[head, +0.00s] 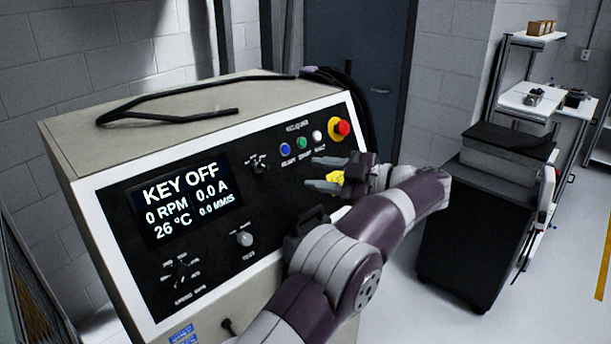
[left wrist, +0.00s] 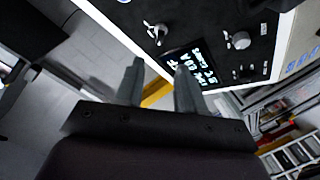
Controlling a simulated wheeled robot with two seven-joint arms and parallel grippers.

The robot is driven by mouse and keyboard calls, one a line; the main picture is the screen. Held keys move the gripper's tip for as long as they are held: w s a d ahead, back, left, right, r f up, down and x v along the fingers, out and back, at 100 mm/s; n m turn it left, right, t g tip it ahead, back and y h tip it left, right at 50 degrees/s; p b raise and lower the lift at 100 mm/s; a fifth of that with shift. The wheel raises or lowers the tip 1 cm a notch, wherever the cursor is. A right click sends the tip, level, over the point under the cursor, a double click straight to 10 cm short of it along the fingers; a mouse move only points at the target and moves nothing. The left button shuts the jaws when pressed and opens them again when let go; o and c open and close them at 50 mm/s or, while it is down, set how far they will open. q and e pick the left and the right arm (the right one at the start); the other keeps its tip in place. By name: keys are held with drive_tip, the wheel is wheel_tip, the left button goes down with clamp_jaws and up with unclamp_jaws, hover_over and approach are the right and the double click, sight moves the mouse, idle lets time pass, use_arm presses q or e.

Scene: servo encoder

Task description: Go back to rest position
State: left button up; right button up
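My left gripper (head: 324,174) is in front of the right part of the control panel (head: 262,215), with its fingers pointing left. Its two grey fingers are spread apart. In the left wrist view the gripper (left wrist: 158,70) also shows a clear gap between the fingertips. A small yellow piece (head: 337,177) shows between or behind the fingers; I cannot tell whether it touches them. The display (head: 186,207) reads KEY OFF, 0 RPM, 0.0 A and 26 °C. My right gripper is in neither view.
A red emergency button (head: 343,128) sits at the panel's upper right, near my gripper. A black cable (head: 170,117) lies on the cabinet top. A dark cart (head: 463,240) stands to the right, with open floor before it. Shelves (head: 530,97) stand behind.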

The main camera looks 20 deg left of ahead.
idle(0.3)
use_arm(q)
drive_tip(key=w+d+f+m+t+h, duration=0.2)
drive_tip(key=w+d+m+t+h, duration=0.2)
drive_tip(key=w+m+t, duration=0.25)
drive_tip(key=w+d+f+m+t+h, duration=0.25)
drive_tip(key=w+d+m+t, duration=0.2)
drive_tip(key=w+t, duration=0.25)
drive_tip(key=s+d+f+m+g+h, duration=0.2)
drive_tip(key=s+d+f+m+h, duration=0.15)
drive_tip(key=f+m+h, duration=0.2)
drive_tip(key=s+d+f+m+g+h, duration=0.1)
drive_tip(key=s+d+f+m+h, duration=0.1)
drive_tip(key=s+f+m+h, duration=0.3)
drive_tip(key=s+a+f+m+g+h, duration=0.1)
drive_tip(key=s+f+g, duration=0.2)
drive_tip(key=s+f, duration=0.3)
drive_tip(key=s+a+f+m+g, duration=0.1)
drive_tip(key=s+f+m+g, duration=0.15)
drive_tip(key=s, duration=0.65)
drive_tip(key=s+a+f+g, duration=0.1)
drive_tip(key=s+a, duration=0.3)
drive_tip(key=s, duration=0.4)
drive_tip(key=s+a+g+y, duration=0.1)
drive_tip(key=s+a+g, duration=0.2)
drive_tip(key=s, duration=0.6)
drive_tip(key=shift+a+f+g, duration=0.35)
drive_tip(key=shift+a+g, duration=0.05)
drive_tip(key=shift+a, duration=0.2)
